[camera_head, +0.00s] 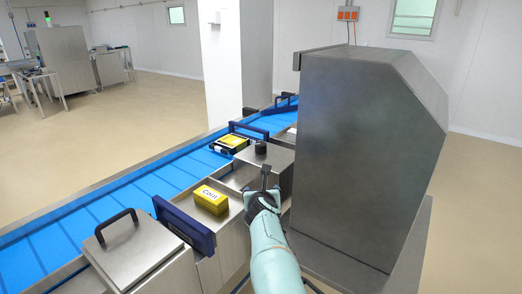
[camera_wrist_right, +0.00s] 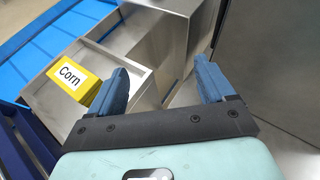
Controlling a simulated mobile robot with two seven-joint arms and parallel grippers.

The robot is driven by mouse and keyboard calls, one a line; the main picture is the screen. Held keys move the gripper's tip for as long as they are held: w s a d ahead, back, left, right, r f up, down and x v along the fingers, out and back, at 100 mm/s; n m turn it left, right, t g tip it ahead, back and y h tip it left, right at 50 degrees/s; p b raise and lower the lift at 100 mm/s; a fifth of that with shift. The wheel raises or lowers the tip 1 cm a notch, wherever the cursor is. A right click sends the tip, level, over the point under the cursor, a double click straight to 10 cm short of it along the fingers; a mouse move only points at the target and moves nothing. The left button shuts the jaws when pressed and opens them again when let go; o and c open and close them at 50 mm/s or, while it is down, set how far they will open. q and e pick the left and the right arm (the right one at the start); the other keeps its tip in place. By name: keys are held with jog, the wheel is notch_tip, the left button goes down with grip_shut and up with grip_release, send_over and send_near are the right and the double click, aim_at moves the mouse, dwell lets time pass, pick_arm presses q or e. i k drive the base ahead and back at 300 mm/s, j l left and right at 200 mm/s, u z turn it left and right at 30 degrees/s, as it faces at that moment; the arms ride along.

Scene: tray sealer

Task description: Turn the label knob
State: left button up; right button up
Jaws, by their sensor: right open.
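The label knob (camera_head: 261,148) is a small black round knob on top of a metal box (camera_head: 272,158) beside the conveyor. My right gripper (camera_head: 265,176) is just on the near side of this box, apart from the knob. In the right wrist view my right gripper (camera_wrist_right: 165,82) has its two blue fingers wide apart with nothing between them. The metal box (camera_wrist_right: 165,30) shows beyond the fingers there, but the knob cannot be made out. My left gripper is not in view.
A yellow "Corn" box (camera_head: 210,200) sits in a metal tray left of my right arm; it also shows in the wrist view (camera_wrist_right: 72,80). A large metal housing (camera_head: 360,150) stands close on the right.

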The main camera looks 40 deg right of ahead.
aim_at(260, 147)
jog(key=i+l, duration=0.7)
jog(key=l, duration=0.1)
